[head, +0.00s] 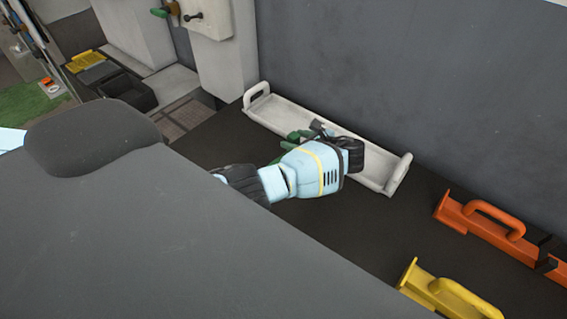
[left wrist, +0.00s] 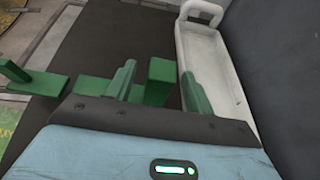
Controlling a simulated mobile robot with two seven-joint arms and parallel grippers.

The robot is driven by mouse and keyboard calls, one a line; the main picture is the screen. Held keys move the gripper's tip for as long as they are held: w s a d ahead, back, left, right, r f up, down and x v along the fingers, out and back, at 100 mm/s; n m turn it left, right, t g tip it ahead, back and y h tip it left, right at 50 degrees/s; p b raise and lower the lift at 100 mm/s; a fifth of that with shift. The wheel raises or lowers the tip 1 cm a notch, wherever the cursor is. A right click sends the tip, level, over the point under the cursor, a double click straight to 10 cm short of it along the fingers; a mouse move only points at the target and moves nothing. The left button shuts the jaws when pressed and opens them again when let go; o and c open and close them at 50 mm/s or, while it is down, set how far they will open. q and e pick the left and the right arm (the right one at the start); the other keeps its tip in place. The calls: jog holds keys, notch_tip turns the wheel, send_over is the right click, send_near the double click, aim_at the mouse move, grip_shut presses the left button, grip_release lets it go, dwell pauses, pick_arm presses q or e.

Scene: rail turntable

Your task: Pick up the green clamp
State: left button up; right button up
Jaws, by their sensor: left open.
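The green clamp (left wrist: 161,82) lies on the dark surface beside the white tray. In the left wrist view, one upright block of it stands between my fingers, and the rest extends to the left. In the head view only small green parts (head: 277,160) show behind my gripper. My left gripper (head: 302,140) is open, close over the clamp; in the left wrist view its two green-tinted fingers (left wrist: 158,72) are on either side of the block. I cannot tell whether they touch it. My right gripper is not in view.
The long white tray (head: 385,175) with end handles lies along the grey wall, close to my left gripper. An orange handled piece (head: 480,222) and a yellow one (head: 440,290) are at the right. A black bin (head: 128,92) is at the far left.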

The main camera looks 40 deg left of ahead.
pick_arm(q)
jog(key=x, duration=0.3)
jog(key=shift+a+f, duration=0.1)
jog(key=shift+f, duration=0.05)
grip_shut()
dwell(0.3)
